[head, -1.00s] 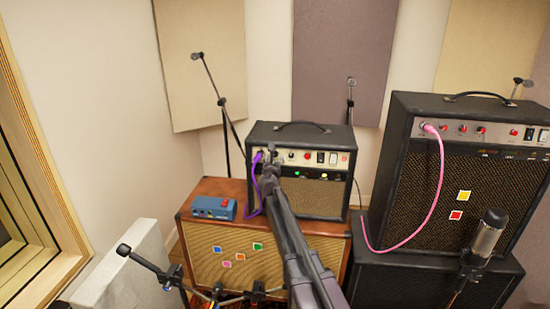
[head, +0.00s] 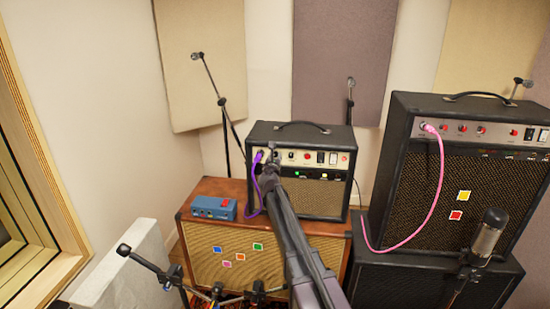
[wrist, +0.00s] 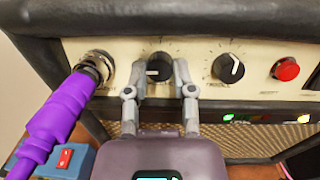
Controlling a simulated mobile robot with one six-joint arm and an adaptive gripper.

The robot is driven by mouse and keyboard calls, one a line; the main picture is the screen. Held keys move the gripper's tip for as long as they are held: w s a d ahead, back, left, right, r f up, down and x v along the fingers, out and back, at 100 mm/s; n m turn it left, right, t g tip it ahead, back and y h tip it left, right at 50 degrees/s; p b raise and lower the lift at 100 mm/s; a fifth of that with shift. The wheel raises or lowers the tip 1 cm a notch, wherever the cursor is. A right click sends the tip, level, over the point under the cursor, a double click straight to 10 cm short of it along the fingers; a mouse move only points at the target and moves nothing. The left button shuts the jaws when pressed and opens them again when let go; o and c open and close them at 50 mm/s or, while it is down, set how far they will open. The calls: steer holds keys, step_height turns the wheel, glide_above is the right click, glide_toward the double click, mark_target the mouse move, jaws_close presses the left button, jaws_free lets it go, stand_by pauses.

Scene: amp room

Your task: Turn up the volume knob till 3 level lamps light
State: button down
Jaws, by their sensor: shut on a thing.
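The small black amp (head: 318,198) stands on the brown cabinet. In the wrist view its cream panel (wrist: 205,50) carries a dark knob (wrist: 159,66) with a white mark pointing left; a scale is printed above it. My gripper (wrist: 160,76) is shut on this knob, one finger on each side. Below the panel a green lamp (wrist: 228,117) and a yellowish lamp (wrist: 303,118) are lit. In the head view the green lamp (head: 297,174) and yellow lamp (head: 323,176) also show. My gripper (head: 271,158) hides the knob there.
A purple cable plug (wrist: 62,110) sits in the jack left of the knob. A second knob (wrist: 228,68) and a red button (wrist: 286,69) are to the right. A blue pedal (head: 213,207) lies on the brown cabinet (head: 205,240). A bigger amp (head: 465,190) stands right.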

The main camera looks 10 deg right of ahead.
steer(key=shift+m, duration=0.4)
steer(key=m+h, duration=0.1)
steer(key=m, duration=0.3)
steer(key=shift+w, duration=0.1)
steer(key=shift+a+m+g+h+p, duration=0.1)
steer(key=shift+m+g+h+p, duration=0.35)
steer(key=shift+m, duration=2.05)
steer(key=shift+c, duration=2.3)
jaws_free()
steer(key=v, duration=0.7)
steer(key=shift+s, duration=0.2)
